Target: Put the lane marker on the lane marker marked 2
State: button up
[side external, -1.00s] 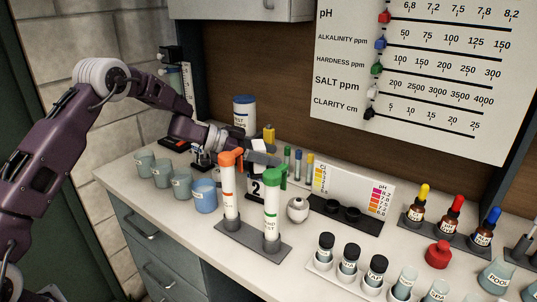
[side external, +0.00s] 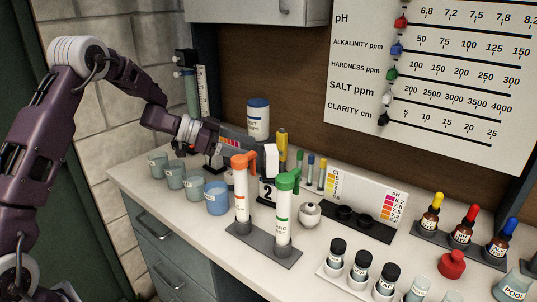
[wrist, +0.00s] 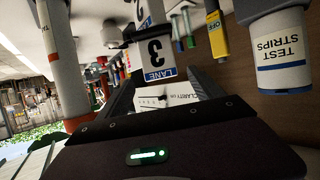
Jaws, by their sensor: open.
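In the side view a white block (side external: 271,160), the lane marker, sits at the tip of my gripper (side external: 256,154). It is directly above the lane marker marked 2 (side external: 268,190), which stands behind the capped tubes and is partly hidden by them. In the wrist view a lane marker reading LANE 3 (wrist: 155,55) is just beyond my gripper's fingers (wrist: 165,92). Another white label (wrist: 150,12) shows at the top edge beside it. My gripper is open. I cannot tell whether the two markers touch.
The orange-capped tube (side external: 240,190) and green-capped tube (side external: 284,210) stand in a rack close in front. A test strips tub (side external: 258,120) is behind my gripper. Cups, including a blue one (side external: 216,198), stand at left. A round white pot (side external: 310,214) is at right.

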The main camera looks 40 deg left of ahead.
jog(key=s+a+r+n+t+y, duration=0.25)
jog(key=r+y, duration=0.25)
jog(key=r, duration=0.4)
jog(key=s+a+r+n+t+y, duration=0.1)
jog(key=s+r+n+t+y, duration=0.2)
jog(key=r+y, duration=0.45)
jog(key=s+d+f+n+g+h, duration=0.1)
jog(key=s+d+f+g, duration=0.2)
jog(key=s, duration=0.8)
jog(key=s+d+f+n+g+h, duration=0.1)
jog(key=s+d+f+g, duration=0.2)
jog(key=s, duration=0.8)
jog(key=s+d+f+n+g+h, duration=0.1)
jog(key=s+d+f+g, duration=0.2)
jog(key=s, duration=0.8)
jog(key=shift+d, duration=0.95)
jog(key=shift+s+n+g, duration=0.1)
jog(key=shift+n+g, duration=0.15)
